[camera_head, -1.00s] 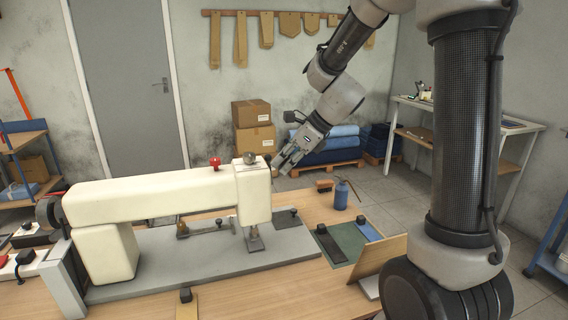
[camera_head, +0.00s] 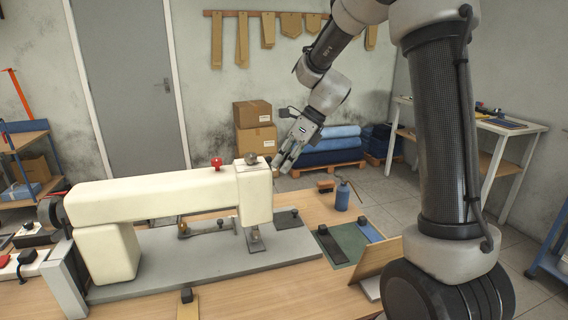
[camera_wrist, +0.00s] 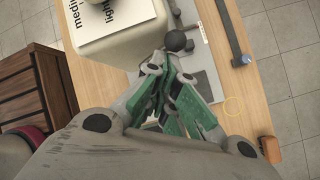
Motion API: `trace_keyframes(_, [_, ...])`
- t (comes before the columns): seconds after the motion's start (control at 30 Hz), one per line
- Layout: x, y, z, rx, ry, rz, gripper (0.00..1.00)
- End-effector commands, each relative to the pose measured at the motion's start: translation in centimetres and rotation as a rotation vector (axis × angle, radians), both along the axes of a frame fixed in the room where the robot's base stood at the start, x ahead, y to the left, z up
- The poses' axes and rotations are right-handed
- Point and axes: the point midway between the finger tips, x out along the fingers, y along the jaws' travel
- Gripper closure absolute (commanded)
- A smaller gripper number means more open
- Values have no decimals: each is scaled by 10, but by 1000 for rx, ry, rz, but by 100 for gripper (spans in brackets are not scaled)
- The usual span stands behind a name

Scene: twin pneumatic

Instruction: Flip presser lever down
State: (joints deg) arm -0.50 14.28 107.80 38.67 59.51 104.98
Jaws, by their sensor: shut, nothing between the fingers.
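The cream sewing machine (camera_head: 160,197) stands on a grey bed plate, its head (camera_head: 255,195) at the right end. In the wrist view the head's top (camera_wrist: 110,35) carries a white printed label. A dark ball knob (camera_wrist: 178,41), which looks like the presser lever's end, sticks out beside the head; its arm is largely hidden. My gripper (camera_head: 278,169) is beside the head's upper right side. In the wrist view my gripper (camera_wrist: 168,85) has its green-padded fingers together, just below the knob. I cannot tell whether they touch it.
A blue oil can (camera_head: 342,196) stands right of the head. A green mat (camera_head: 345,243) and a tilted wooden board (camera_head: 380,257) lie nearer on the bench. A red knob (camera_head: 217,163) tops the machine's arm. The space above the bench's right side is open.

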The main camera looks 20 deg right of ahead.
Motion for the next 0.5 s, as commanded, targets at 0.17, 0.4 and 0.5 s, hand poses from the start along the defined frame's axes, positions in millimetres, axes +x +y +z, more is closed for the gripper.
trace_keyframes(0.17, [10, 0, -6, -1, 164, 1, 100])
trace_keyframes(0.4, [21, 0, -15, 0, 389, 1, 100])
trace_keyframes(0.5, [24, 0, -19, 0, 478, 1, 100])
